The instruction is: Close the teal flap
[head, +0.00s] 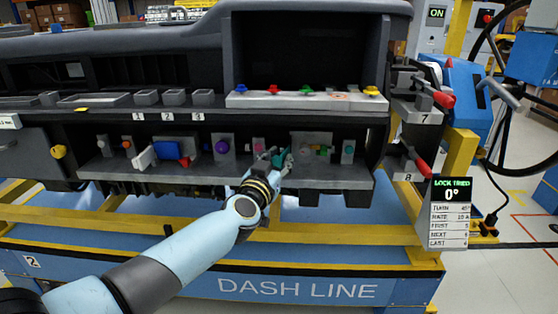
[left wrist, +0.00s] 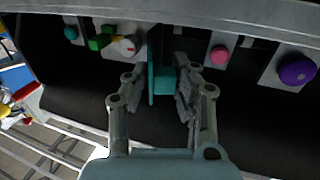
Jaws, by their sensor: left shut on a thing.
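The teal flap (left wrist: 151,90) shows in the left wrist view as a thin upright panel seen nearly edge-on, with a small teal block (left wrist: 166,80) at its right. My left gripper (left wrist: 160,78) has one finger on each side of the teal part and is shut on it. In the head view my left gripper (head: 279,156) is at the lower shelf of the dashboard, and only a little of the teal flap (head: 276,161) shows around its fingers. The flap's hinge and exact angle are hard to tell. My right gripper is not in view.
A pink knob (head: 258,145) and a purple knob (head: 221,146) stand left of the gripper. A green block (head: 320,150) and a teal knob (head: 348,148) stand to its right. The shelf (head: 325,178) edge lies below, and an upper ledge (head: 300,101) overhangs.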

